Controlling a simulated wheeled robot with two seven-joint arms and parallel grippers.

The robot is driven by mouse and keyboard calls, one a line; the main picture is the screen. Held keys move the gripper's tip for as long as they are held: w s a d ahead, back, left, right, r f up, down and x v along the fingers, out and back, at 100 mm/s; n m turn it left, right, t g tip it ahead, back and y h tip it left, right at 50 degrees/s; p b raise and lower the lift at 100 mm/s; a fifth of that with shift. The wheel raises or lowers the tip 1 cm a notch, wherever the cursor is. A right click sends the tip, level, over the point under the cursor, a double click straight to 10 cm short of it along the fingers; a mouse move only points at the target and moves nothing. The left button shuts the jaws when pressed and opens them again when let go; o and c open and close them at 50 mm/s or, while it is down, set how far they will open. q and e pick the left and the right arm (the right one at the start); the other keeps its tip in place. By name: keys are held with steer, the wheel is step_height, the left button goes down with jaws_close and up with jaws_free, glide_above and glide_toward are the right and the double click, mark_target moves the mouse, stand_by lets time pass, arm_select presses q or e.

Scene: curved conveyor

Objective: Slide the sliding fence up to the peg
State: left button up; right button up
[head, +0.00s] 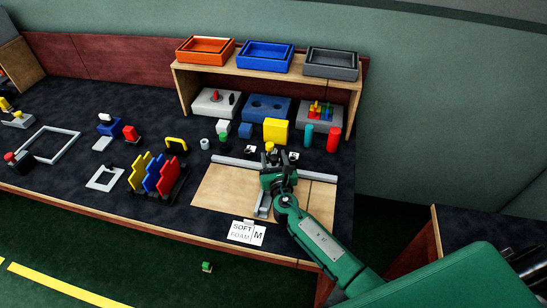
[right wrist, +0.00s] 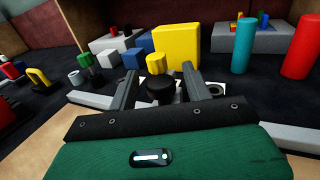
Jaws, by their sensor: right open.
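The sliding fence looks like the grey bar (head: 264,205) lying across the wooden board (head: 222,192), running toward the front from under my right gripper. My right gripper (head: 275,163) is open over the board's back part. In the right wrist view its two fingers (right wrist: 157,90) stand either side of a dark round knob (right wrist: 158,88); I cannot tell whether they touch it. A yellow piece (right wrist: 155,63) shows just behind the knob. I cannot pick out the peg for certain; the gripper and arm hide part of the board. My left gripper is not in view.
A grey rail (head: 232,162) runs along the board's back edge. Behind it stand a yellow block (head: 276,131), a teal cylinder (head: 308,134) and a red cylinder (head: 334,139). A rack of coloured plates (head: 152,174) stands left of the board. A "SOFT FOAM" card (head: 246,233) is at the front.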

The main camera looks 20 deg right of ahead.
steer(key=s, duration=0.4)
steer(key=s+a, duration=0.1)
steer(key=s, duration=0.3)
steer(key=s+a+b, duration=0.1)
steer(key=s, duration=0.3)
steer(key=shift+f, duration=0.1)
steer(key=shift+s+a, duration=0.1)
steer(key=shift+s, duration=0.45)
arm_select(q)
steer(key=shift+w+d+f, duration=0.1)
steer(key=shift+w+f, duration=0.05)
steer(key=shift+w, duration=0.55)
